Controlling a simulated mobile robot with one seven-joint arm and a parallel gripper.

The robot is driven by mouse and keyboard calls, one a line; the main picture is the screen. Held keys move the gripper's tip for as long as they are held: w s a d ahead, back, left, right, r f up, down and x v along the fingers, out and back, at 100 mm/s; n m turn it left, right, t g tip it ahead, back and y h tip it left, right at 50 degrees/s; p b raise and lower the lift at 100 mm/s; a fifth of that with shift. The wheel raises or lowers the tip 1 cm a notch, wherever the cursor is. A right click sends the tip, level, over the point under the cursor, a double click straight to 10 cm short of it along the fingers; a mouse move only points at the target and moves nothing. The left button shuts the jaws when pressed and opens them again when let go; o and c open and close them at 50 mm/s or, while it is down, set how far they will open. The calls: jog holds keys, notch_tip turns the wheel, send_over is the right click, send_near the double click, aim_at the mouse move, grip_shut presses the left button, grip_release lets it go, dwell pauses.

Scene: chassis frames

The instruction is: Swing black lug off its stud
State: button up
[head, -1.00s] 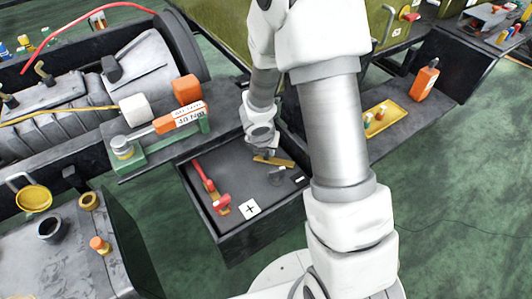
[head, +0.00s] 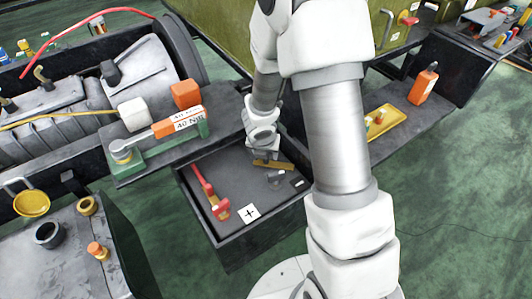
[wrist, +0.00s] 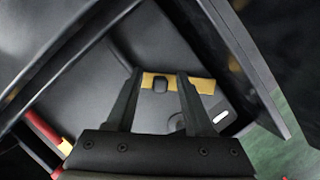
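The black lug (wrist: 161,84) shows in the wrist view as a small dark block against a brass strip (wrist: 196,83). My gripper (wrist: 160,74) is open, with one finger on each side of the lug and a visible gap on both sides. In the head view my gripper (head: 264,157) is low over the dark tray (head: 262,231), at the brass strip's left end, and hides the lug there. A grey round post (head: 276,178) stands just in front of the strip. Whether a stud sits under the lug cannot be seen.
A red bar (head: 202,181) lies along the tray's left side, near a white plus plate (head: 249,212). A torque tool marked 40 Nm (head: 178,125) rests on a green stand to the left. The tray walls (wrist: 245,55) rise close around my gripper.

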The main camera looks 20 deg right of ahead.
jog(key=p+v, duration=1.1)
jog(key=v, duration=0.6)
jog(key=shift+r, duration=0.25)
jog(key=s+d+r+m+h+p, duration=0.1)
jog(key=s+d+r+m+p, duration=0.15)
jog(key=r+m, duration=0.55)
jog(key=s+d+r+m+h+p, duration=0.1)
jog(key=d+r+m+p, duration=0.15)
jog(key=r+m, duration=0.65)
jog(key=s+a+r+m+y+p, duration=0.2)
jog(key=s+r+m, duration=0.4)
jog(key=r+m, duration=0.1)
jog(key=s+a+r+m+t+y+p, duration=0.1)
jog(key=s+a+r+m+y+p, duration=0.1)
jog(key=s+r+m, duration=0.4)
notch_tip(320, 180, up, 3)
jog(key=shift+f+m, duration=0.1)
jog(key=shift+m, duration=0.3)
